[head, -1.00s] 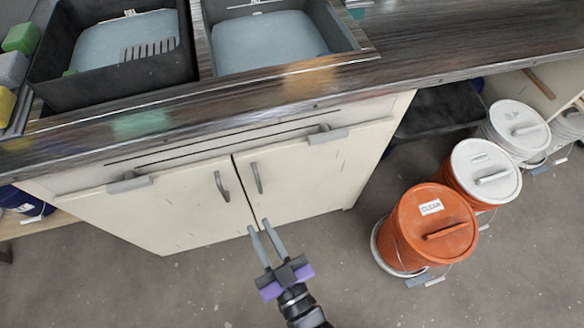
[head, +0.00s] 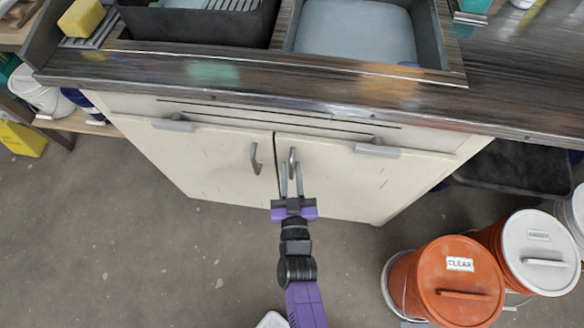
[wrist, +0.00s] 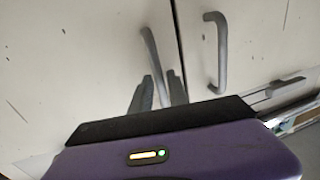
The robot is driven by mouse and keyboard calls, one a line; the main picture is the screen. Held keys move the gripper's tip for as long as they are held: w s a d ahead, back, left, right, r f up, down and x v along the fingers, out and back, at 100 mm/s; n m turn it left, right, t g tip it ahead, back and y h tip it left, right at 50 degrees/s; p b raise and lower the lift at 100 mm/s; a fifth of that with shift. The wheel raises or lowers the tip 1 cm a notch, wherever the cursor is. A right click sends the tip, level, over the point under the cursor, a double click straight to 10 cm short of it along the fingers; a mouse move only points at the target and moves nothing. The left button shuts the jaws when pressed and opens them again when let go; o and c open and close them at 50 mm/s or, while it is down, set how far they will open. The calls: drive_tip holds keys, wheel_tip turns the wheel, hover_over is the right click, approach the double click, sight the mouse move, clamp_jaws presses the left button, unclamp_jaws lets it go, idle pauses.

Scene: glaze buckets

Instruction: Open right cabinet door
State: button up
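The right cabinet door (head: 335,185) is shut, flush with the left door (head: 205,165). Its curved grey handle (head: 292,160) stands near the middle seam. My gripper (head: 292,172) is in front of this handle, its two thin fingers apart and pointing at the door. In the wrist view, which seems turned upside down, the fingers (wrist: 158,90) lie close about one end of the right door's handle (wrist: 149,45). I cannot tell whether they touch it. The left door's handle (wrist: 220,50) is beside them, clear of the fingers.
An orange bucket (head: 400,275) and a white-lidded bucket (head: 540,250) stand on the floor at the right. The dark countertop (head: 330,92) with sinks overhangs the cabinet. Drawer pulls (head: 376,150) sit above the doors. Floor at the left (head: 130,240) is clear.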

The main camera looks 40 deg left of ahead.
drive_tip(key=shift+w+a, duration=0.25)
drive_tip(key=shift+a, duration=0.05)
clamp_jaws()
idle(1.3)
